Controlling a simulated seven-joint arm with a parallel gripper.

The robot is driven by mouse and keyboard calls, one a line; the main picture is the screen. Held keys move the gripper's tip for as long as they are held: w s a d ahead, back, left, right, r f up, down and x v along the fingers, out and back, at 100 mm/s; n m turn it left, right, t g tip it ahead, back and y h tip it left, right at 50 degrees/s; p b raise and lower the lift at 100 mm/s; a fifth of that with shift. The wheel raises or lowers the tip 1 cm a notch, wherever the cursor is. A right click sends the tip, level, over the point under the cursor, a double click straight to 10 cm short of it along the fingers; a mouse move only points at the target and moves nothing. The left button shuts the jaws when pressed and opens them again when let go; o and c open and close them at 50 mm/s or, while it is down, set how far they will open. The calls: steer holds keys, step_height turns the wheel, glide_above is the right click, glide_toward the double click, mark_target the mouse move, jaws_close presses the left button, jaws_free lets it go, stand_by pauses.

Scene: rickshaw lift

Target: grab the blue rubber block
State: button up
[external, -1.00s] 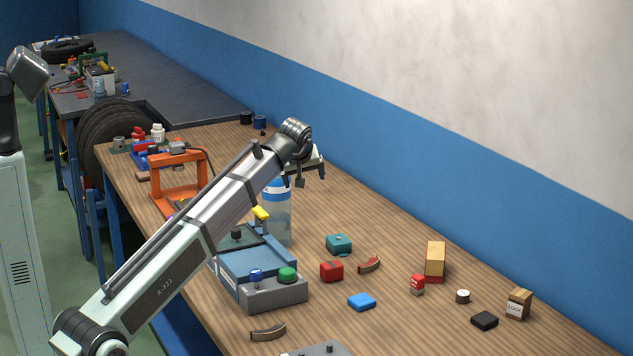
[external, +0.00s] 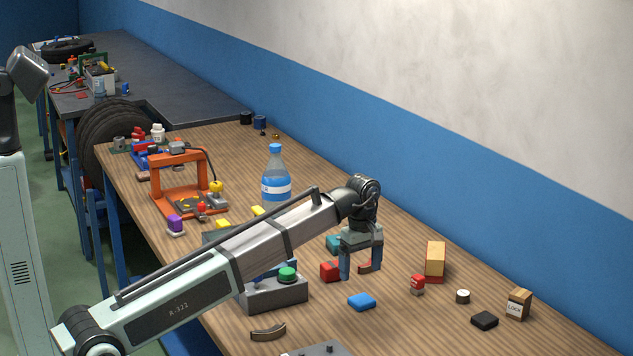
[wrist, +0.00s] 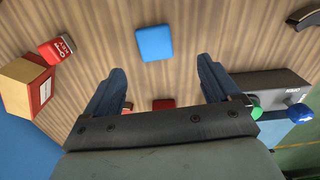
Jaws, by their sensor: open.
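The blue rubber block (external: 361,302) lies flat on the wooden table, in front of my gripper in the external view. In the wrist view the blue block (wrist: 154,43) is at the top middle, beyond the fingertips and roughly between their lines. My gripper (external: 361,274) points down with its two fingers apart and nothing between them that it holds. In the wrist view the open fingers of my gripper (wrist: 160,78) show on both sides. The gripper is above and behind the block, apart from it.
A grey box with a green button (external: 287,274) stands left. A red-capped item (external: 417,284) and yellow box (external: 435,260) stand right.

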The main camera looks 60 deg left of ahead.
mark_target(362, 299)
step_height(362, 299, down, 4)
steer(key=shift+r, duration=0.2)
steer(key=shift+w+f, duration=0.2)
steer(key=shift+f, duration=1.15)
steer(key=shift+w+f, duration=0.2)
steer(key=shift+f, duration=1.15)
steer(key=shift+c, duration=0.2)
steer(key=c, duration=1.1)
steer(key=shift+r, duration=0.15)
